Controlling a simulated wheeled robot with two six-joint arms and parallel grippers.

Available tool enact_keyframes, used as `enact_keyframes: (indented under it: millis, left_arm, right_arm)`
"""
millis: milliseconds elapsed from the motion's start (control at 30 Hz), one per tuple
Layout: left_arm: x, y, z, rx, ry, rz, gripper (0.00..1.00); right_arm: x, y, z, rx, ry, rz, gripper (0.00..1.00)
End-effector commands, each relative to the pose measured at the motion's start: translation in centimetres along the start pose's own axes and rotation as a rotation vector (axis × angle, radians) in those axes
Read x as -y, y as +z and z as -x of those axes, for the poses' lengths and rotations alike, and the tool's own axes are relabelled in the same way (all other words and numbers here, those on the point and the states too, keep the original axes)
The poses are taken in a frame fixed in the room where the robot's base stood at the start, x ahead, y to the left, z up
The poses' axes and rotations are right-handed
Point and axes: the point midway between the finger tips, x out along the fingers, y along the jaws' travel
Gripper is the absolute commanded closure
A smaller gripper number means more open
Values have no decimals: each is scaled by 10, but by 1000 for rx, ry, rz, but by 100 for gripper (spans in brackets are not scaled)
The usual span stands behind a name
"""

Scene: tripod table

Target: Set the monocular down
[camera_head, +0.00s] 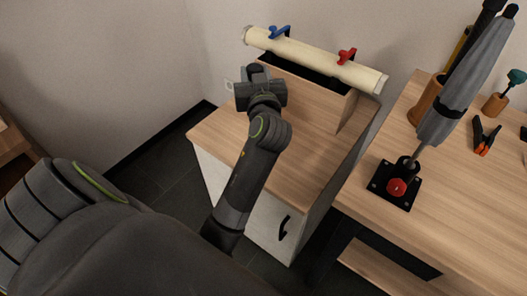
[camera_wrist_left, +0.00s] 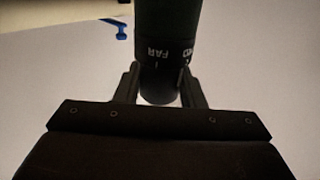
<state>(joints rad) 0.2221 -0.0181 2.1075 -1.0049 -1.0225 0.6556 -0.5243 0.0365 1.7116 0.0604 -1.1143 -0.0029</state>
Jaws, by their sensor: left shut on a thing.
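The monocular (camera_wrist_left: 168,28), a dark green cylinder with a black ring lettered "FAR", is in the left wrist view at top centre. My left gripper (camera_wrist_left: 160,88) is shut on it, with one finger on each side of its black end. Its upper part is cut off by the frame. In the head view my left gripper (camera_head: 258,90) is above the back part of the wooden cabinet top (camera_head: 225,135), in front of the raised wooden box. The monocular cannot be made out there, hidden by the gripper. My right gripper is in neither view.
A cream tube (camera_head: 315,62) with blue (camera_head: 280,32) and red (camera_head: 346,56) clamps lies across the wooden box (camera_head: 315,95). The cabinet top's front is clear.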

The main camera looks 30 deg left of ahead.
Motion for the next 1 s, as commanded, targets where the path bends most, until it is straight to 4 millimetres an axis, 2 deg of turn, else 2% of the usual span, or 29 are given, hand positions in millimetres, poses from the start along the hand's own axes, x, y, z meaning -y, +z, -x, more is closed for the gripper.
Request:
enact_keyframes:
  millis: [167,333,467,633,833,1000]
  left_arm:
    - [4,15,-2,0,-23,-1,100]
    - [4,43,-2,2,-23,-3,100]
    - [3,58,-1,0,-21,-1,100]
    - [3,73,-1,0,-21,-1,100]
    - [3,101,-1,1,-21,-2,100]
    - [3,104,-1,-1,-21,1,100]
  right_arm:
    - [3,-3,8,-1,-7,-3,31]
    - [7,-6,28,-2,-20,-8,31]
    - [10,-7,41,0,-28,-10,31]
    - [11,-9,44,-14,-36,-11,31]
    - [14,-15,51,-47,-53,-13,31]
    - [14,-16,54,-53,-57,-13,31]
